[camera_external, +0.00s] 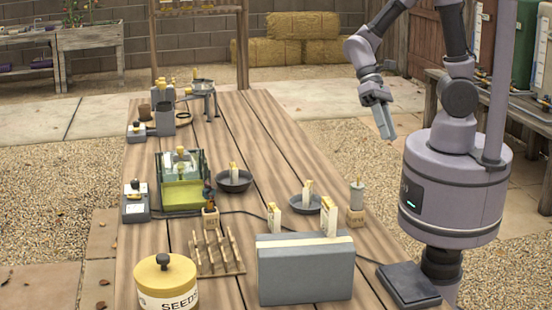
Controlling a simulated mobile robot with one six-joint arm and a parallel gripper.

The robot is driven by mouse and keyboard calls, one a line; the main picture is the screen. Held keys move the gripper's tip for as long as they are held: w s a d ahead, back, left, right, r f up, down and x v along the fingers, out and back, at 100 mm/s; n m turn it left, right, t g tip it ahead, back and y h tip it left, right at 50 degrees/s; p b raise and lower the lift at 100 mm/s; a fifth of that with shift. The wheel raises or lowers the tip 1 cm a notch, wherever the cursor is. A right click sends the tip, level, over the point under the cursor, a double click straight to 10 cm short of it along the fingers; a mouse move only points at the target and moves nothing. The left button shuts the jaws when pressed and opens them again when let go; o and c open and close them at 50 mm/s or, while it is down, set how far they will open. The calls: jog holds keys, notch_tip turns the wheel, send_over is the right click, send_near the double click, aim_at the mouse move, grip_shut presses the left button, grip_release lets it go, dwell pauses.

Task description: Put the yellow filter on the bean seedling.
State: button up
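A clear-walled box (196,160) stands left of the table's middle, with a translucent yellow-green panel (182,196) at its front. The panel may be the yellow filter; I cannot be sure. A small pot (210,217) with a dark, thin upright thing in it stands just right of the panel. I cannot make out which thing is the bean seedling. My gripper (386,134) hangs in the air beyond the table's right edge, pointing down, well away from the box. Nothing shows in it. Its fingers lie close together in this view, so their opening is unclear.
Two dark bowls (234,187) (306,208) with small tags stand mid-table. A grey case (305,275), a wooden peg rack (218,262) and a yellow-lidded seed tin (166,285) fill the near end. A metal tripod stand (206,98) is at the far left. The far right tabletop is clear.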

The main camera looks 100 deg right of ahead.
notch_tip(320, 180, up, 9)
jog(key=s+n+t+h+b, duration=0.1)
jog(key=n+t+h, duration=0.4)
jog(key=t, duration=0.2)
jog(key=shift+s+r, duration=0.2)
jog(key=shift+s, duration=0.05)
dwell(0.4)
